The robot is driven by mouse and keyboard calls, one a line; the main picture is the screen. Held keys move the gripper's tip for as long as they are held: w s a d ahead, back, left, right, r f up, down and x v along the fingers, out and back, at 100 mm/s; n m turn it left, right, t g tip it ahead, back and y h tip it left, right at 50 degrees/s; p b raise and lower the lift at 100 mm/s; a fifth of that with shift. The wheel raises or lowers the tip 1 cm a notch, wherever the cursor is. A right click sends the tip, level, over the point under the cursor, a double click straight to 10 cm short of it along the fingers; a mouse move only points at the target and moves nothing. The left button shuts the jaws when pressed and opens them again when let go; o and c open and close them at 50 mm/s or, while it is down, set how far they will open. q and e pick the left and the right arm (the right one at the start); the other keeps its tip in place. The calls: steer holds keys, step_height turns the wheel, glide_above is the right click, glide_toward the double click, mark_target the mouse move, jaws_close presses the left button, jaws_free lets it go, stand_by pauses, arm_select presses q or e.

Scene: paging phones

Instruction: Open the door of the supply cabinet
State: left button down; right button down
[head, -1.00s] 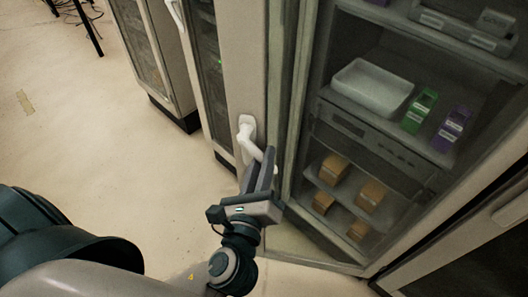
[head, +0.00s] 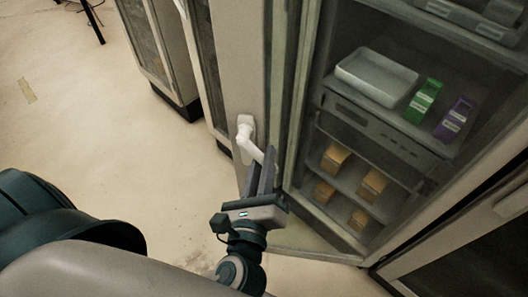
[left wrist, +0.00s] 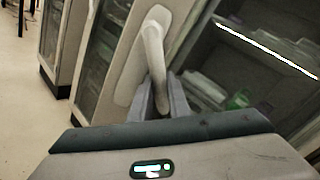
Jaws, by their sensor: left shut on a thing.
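The supply cabinet (head: 298,130) stands at centre right, its shelves visible. Its door (head: 238,75) has a pale upright panel with a white lever handle (head: 245,133). The handle also shows in the left wrist view (left wrist: 153,45), slanting down from its mounting plate. My left gripper (head: 262,168) is shut on the lever's free end, with the lever between its two fingers (left wrist: 163,95). The fingers hide part of the lever. I cannot tell exactly how far the door stands from its frame. My right gripper is not in view.
The cabinet holds a white tray (head: 377,77), a green box (head: 424,101), a purple box (head: 455,119) and several brown boxes (head: 373,184). Another cabinet (head: 155,45) stands behind at left. A dark-fronted unit (head: 465,245) is at lower right. The floor (head: 80,130) at left is clear.

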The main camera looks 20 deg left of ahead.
arm_select(q)
steer(key=s, duration=0.1)
steer(key=s+d+y, duration=0.1)
steer(key=shift+s+n, duration=0.3)
steer(key=shift+c, duration=0.8)
jaws_free()
steer(key=shift+s, duration=0.1)
